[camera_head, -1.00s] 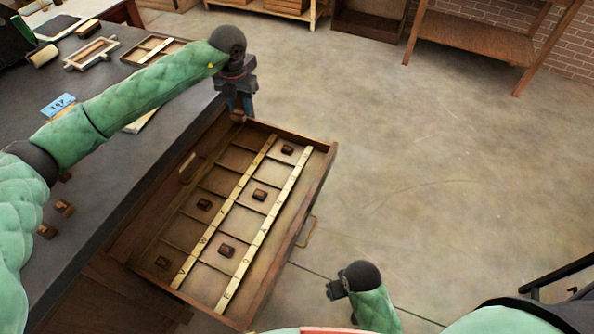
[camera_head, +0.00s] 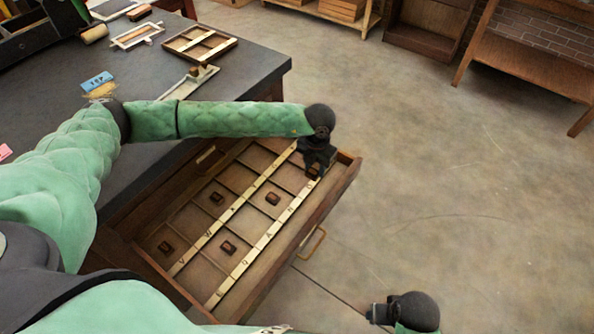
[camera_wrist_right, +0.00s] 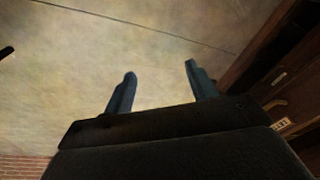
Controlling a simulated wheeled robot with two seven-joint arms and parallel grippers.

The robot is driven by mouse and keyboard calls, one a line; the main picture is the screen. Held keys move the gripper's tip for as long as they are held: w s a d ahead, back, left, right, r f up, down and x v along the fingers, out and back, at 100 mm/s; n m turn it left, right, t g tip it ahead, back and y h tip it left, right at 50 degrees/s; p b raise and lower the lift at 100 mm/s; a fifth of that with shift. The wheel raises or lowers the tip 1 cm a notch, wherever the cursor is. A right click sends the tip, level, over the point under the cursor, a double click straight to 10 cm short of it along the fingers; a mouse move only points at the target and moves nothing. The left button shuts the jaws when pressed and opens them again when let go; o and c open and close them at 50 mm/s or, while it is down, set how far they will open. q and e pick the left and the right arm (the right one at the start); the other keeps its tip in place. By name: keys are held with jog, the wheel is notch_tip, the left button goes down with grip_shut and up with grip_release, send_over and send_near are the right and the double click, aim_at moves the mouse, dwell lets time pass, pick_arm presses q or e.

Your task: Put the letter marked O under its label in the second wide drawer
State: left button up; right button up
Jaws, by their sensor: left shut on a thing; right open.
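The wide drawer (camera_head: 348,172) is pulled open, with a grid of compartments and two pale label strips (camera_head: 262,250). Small dark brown letter blocks lie in it: one (camera_head: 216,197) left of centre, one (camera_head: 272,198) further right, one (camera_head: 228,247) nearer, one (camera_head: 166,247) at the near left. I cannot read their faces. My left gripper (camera_head: 314,168) is over the drawer's far right end, shut on a small brown block that it mostly hides; its letter cannot be read. My right gripper (camera_head: 375,312) is open and empty outside the drawer; its fingers show in the right wrist view (camera_wrist_right: 160,80).
The dark worktop (camera_head: 140,75) beside the drawer holds a divided tray (camera_head: 200,44), a wooden frame (camera_head: 137,35) and a blue card (camera_head: 97,82). My left arm crosses above the drawer's far part. The floor (camera_head: 440,170) to the right is clear.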

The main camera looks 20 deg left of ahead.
pick_arm(q)
jog(key=p, duration=0.3)
send_over(294, 177)
notch_tip(294, 177, down, 5)
jog(key=shift+w+f, duration=0.1)
jog(key=shift+f, duration=0.05)
notch_tip(294, 177, down, 4)
jog(key=shift+r+p, duration=0.1)
jog(key=shift+p, duration=0.55)
pick_arm(e)
notch_tip(294, 177, down, 19)
jog(key=shift+d+f, duration=0.15)
jog(key=shift+d, duration=0.2)
jog(key=shift+r, duration=0.25)
pick_arm(q)
jog(key=o, duration=1)
jog(key=shift+c, duration=0.2)
pick_arm(e)
jog(key=shift+w+a+r, duration=0.1)
jog(key=shift+w+r, duration=0.1)
jog(key=shift+r, duration=0.1)
jog(key=shift+s+f, duration=0.15)
jog(key=shift+s, duration=0.05)
